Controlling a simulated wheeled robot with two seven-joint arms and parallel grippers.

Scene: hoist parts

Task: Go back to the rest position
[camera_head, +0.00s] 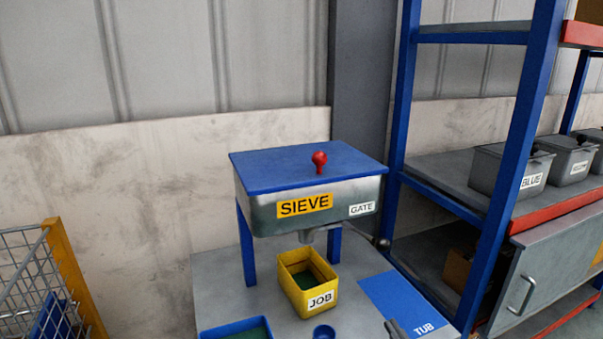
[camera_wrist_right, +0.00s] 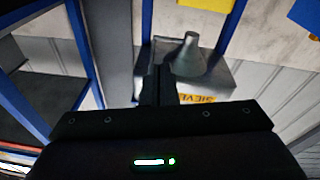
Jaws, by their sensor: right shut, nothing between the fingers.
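My right gripper (camera_wrist_right: 157,85) shows in the right wrist view with its dark fingers together and nothing between them. The sieve's grey spout (camera_wrist_right: 188,55) and its steel body appear beyond the fingers, with a gap I cannot judge. In the head view, a small grey shape (camera_head: 394,329) at the bottom edge may be the tips of this gripper, but it is too cut off to tell. My left gripper is not in view.
The sieve (camera_head: 285,212), with a blue lid and red knob, stands on a grey table (camera_head: 215,290). A yellow JOB bin (camera_head: 297,293) sits below its spout. A blue TUB mat (camera_head: 400,298) lies to the right. A blue-framed shelf (camera_head: 520,130) stands right, a wire cage (camera_head: 30,275) left.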

